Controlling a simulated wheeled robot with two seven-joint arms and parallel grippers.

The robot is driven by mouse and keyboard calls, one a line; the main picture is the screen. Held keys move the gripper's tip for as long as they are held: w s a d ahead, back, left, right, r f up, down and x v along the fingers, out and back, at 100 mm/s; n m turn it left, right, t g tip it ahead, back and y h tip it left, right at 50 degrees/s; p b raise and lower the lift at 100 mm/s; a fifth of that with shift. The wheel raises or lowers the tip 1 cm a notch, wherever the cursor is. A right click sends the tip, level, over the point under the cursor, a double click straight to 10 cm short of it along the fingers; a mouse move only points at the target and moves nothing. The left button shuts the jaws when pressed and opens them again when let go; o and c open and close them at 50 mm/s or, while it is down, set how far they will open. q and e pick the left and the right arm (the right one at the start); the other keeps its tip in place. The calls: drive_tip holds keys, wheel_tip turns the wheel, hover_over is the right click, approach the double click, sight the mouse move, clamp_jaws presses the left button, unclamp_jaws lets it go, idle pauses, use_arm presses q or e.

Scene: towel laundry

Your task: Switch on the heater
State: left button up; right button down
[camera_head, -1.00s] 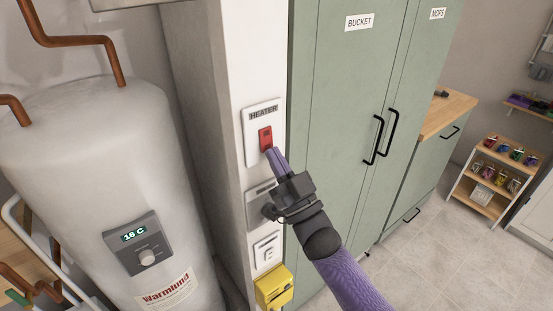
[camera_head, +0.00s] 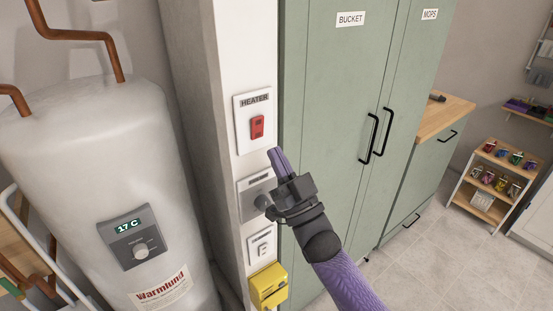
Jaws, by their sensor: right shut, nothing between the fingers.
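The red heater switch (camera_head: 257,127) sits on a white plate labelled HEATER (camera_head: 254,101) on the narrow white wall. My right gripper (camera_head: 275,152) is shut and empty, its fingertips just below and to the right of the switch, apart from it. The switch is fully in view and looks lit red at its top. The white water heater tank (camera_head: 85,170) stands at the left. Its grey control panel (camera_head: 135,241) has a round knob and a display reading 17 C. My left gripper is not in view.
Below the switch are a grey plate with a knob (camera_head: 252,204), a white switch plate (camera_head: 262,248) and a yellow box (camera_head: 268,286). Green cabinets (camera_head: 325,90) with black handles stand right of the wall. A small shelf rack (camera_head: 487,200) stands far right.

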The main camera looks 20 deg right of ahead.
use_arm(q)
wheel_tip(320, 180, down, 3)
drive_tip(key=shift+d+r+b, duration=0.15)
drive_tip(key=shift+b, duration=1.05)
use_arm(e)
drive_tip(key=w+f+v, duration=0.1)
drive_tip(key=v, duration=0.8)
drive_tip(key=shift+s+f, duration=0.2)
drive_tip(key=shift+f, duration=0.25)
drive_tip(key=shift+a, duration=0.1)
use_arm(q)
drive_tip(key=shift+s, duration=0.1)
